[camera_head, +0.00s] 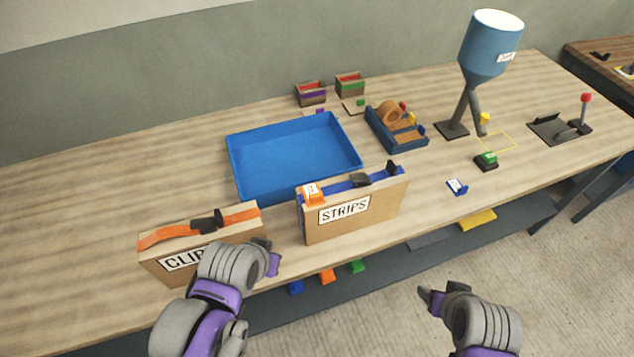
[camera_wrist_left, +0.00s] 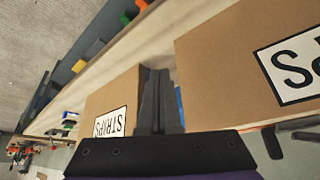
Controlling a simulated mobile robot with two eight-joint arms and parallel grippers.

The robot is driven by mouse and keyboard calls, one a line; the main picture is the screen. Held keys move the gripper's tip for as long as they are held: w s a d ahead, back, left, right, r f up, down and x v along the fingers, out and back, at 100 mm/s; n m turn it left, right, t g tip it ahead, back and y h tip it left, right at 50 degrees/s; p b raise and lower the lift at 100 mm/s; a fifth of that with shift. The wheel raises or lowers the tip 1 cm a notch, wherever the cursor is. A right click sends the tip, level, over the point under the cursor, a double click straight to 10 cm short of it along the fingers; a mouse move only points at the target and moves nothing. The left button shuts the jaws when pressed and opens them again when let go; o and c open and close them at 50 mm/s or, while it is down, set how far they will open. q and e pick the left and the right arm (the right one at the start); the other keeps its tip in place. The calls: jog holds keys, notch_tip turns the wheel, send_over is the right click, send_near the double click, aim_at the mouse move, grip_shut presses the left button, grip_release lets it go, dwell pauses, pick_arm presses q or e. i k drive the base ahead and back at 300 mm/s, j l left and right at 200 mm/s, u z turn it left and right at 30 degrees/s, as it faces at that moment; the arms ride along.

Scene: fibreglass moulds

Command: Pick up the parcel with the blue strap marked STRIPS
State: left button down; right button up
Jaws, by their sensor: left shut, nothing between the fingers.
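The STRIPS parcel (camera_head: 355,215) is a brown upright box with a blue strap and dark handle on top, standing near the table's front edge. An orange tag (camera_head: 311,193) sits at its left top end. It also shows in the left wrist view, its label upside down (camera_wrist_left: 112,105). My left gripper (camera_head: 272,262) is shut and empty, in front of the gap between this parcel and the CLIPS parcel (camera_head: 185,262). In the left wrist view its fingers (camera_wrist_left: 157,100) are together between the two boxes. My right gripper (camera_head: 432,298) is in front of the table, away from the parcels.
A blue tray (camera_head: 240,165) lies behind the STRIPS parcel. A tape holder (camera_head: 397,130), a hopper on a stand (camera_head: 487,55) and a green button (camera_head: 486,160) stand to the right. A lower shelf (camera_head: 340,283) holds coloured pieces. The table's far left is clear.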

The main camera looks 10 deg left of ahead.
aim_at(349, 207)
jog(key=u, duration=0.4)
jog(key=l+u, duration=0.85)
jog(key=u, duration=0.25)
jog(key=k+l+u, duration=0.1)
jog(key=l, duration=0.25)
jog(key=k+l, duration=0.2)
jog(key=k+l+u, duration=0.15)
jog(key=l, duration=0.3)
jog(key=i+l, duration=0.25)
jog(key=i, duration=0.15)
